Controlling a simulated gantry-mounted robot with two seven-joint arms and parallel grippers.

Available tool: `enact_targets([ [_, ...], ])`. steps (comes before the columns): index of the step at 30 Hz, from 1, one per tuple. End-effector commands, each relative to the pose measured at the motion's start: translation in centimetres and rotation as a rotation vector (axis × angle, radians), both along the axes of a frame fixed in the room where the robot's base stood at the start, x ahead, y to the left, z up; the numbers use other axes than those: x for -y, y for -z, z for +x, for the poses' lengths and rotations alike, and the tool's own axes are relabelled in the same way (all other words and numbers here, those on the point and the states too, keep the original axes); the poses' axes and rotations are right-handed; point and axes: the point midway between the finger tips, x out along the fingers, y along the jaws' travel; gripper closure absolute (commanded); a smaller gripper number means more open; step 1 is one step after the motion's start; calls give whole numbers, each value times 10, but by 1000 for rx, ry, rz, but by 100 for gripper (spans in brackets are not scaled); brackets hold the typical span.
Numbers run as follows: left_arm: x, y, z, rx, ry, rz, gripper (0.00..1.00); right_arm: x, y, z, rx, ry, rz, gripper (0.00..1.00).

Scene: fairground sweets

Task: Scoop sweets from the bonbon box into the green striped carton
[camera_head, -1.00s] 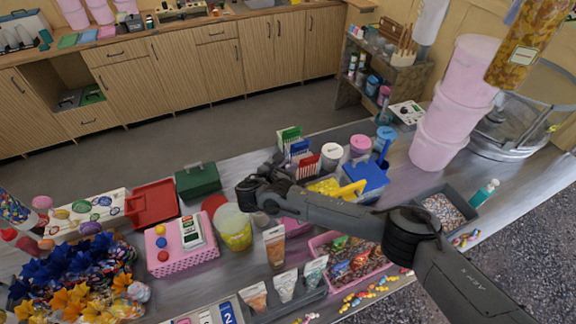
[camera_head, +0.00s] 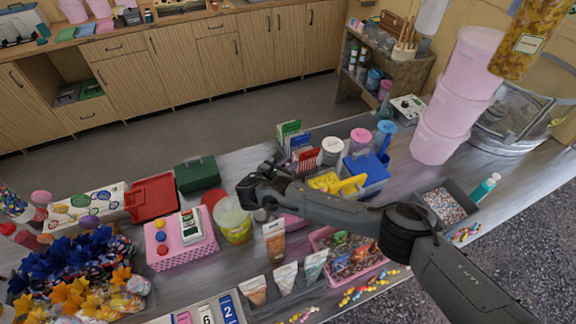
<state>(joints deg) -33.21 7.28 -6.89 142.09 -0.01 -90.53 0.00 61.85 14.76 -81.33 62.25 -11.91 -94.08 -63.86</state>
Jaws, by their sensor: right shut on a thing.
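My right arm reaches in from the lower right, and its gripper (camera_head: 283,167) is beside the striped cartons. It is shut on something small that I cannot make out. The green striped carton (camera_head: 288,131) stands at the back of the group, behind a blue carton (camera_head: 299,146) and a red striped carton (camera_head: 307,158). A box with yellow contents (camera_head: 322,181) sits just right of the gripper, with a yellow scoop-like piece (camera_head: 352,186) at its right side. I cannot tell for certain which container is the bonbon box. My left gripper is not in view.
A blue-lidded tub (camera_head: 366,167), white-lidded jar (camera_head: 332,150) and pink-lidded jar (camera_head: 360,140) crowd the right side. A pink basket of sweets (camera_head: 317,236) lies below my forearm.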

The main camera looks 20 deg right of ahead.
Motion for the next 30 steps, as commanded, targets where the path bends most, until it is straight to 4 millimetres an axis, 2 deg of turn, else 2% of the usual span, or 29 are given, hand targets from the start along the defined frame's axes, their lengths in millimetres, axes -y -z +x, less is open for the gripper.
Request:
enact_targets([
  [1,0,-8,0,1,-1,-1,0,0,-9,0,1,0,1,100],
  [9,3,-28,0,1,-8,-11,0,0,-30,0,1,0,1,100],
  [24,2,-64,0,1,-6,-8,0,0,-70,0,1,0,1,100],
  [30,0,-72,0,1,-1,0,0,0,-79,0,0,0,0,100],
])
